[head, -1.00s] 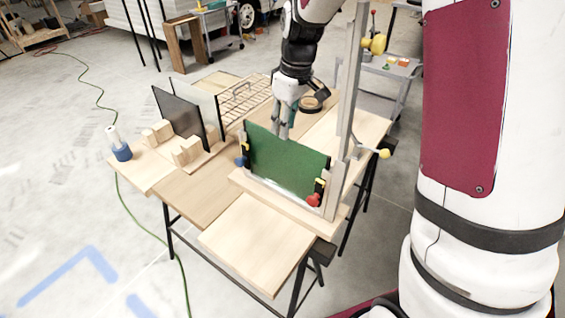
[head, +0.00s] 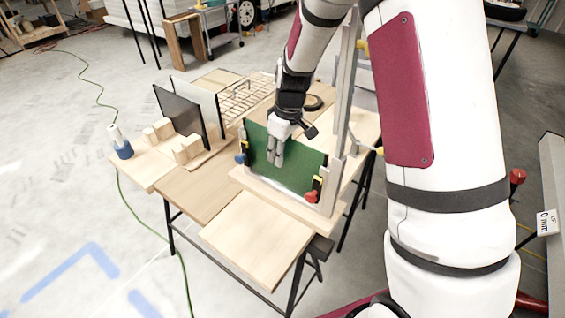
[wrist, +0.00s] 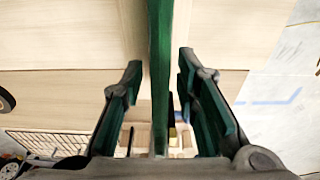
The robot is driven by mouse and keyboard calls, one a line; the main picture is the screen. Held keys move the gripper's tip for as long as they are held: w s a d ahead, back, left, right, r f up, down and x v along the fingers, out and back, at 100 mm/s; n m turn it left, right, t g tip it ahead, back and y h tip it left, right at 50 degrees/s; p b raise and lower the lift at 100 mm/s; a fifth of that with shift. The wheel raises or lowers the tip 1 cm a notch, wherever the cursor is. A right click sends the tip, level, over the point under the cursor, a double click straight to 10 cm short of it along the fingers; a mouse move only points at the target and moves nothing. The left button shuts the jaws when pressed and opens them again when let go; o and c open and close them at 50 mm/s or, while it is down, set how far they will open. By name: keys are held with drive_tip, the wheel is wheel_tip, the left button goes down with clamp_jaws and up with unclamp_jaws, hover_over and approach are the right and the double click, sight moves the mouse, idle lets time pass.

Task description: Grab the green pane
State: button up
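The green pane (head: 302,168) stands upright in a wooden stand with a metal upright, on the table. Black and yellow clamps sit at its two sides, with a blue knob (head: 241,158) at left and a red knob (head: 311,197) at right. My gripper (head: 273,152) points down at the pane's upper left part. In the wrist view the pane (wrist: 159,60) is seen edge-on between the two fingers of my gripper (wrist: 159,95). The fingers are open, with a gap on each side of the pane. The pane's lower edge is partly hidden by the stand.
A dark panel (head: 181,115) and a pale one stand in wooden blocks behind left. A wire rack (head: 246,94) and a black ring (head: 313,103) lie farther back. A blue-and-white bottle (head: 120,143) stands at the left corner. The front board (head: 255,238) is bare.

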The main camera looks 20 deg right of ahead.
clamp_jaws()
drive_tip(key=shift+r, duration=0.1)
